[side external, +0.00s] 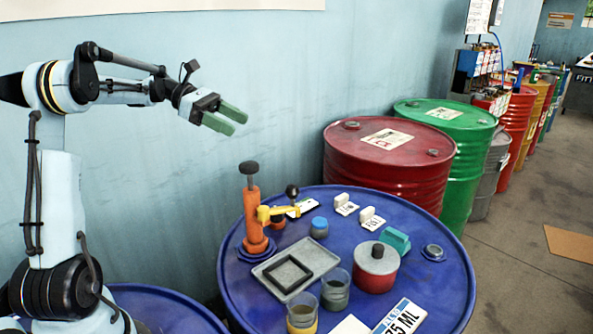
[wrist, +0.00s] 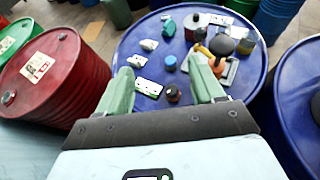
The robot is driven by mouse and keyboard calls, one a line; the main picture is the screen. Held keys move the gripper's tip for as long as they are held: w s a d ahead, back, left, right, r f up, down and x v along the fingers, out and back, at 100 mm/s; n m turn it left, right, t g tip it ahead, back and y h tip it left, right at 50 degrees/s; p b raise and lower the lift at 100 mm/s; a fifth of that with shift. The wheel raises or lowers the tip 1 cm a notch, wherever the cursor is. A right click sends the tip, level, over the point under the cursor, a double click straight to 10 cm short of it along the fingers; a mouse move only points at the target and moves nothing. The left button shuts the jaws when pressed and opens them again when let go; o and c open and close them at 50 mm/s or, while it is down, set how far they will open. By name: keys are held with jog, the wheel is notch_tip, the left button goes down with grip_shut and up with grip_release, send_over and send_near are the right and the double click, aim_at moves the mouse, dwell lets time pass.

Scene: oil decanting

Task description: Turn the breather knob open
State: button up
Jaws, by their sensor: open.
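My gripper (side external: 227,119) is open and empty, with green fingers, high above and behind the blue drum's top. In the wrist view its fingers (wrist: 160,68) are spread apart over the drum. The orange pump (side external: 254,213) stands upright with a black top knob (side external: 249,168) and a yellow side lever (side external: 268,213) ending in a black ball (side external: 292,190).
On the blue drum (side external: 231,282) are a blue-capped jar (side external: 319,228), white labelled blocks (side external: 345,205), a grey tray (side external: 267,277), glass beakers (side external: 335,290), a red pot (side external: 376,277) and a teal block (side external: 395,241). A red drum (side external: 385,187) and green drum (side external: 465,155) stand behind.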

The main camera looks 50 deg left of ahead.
jog(key=d+r+m+g+y, duration=0.15)
jog(key=d+m+y, duration=0.35)
jog(key=d, duration=0.6)
jog(key=s+d+f+m+y, duration=0.1)
jog(key=s+d+m+y, duration=0.4)
jog(key=m, duration=1)
jog(key=s+d, duration=0.3)
jog(key=d, duration=0.1)
jog(key=shift+s+d, duration=0.15)
jog(key=shift+d, duration=0.25)
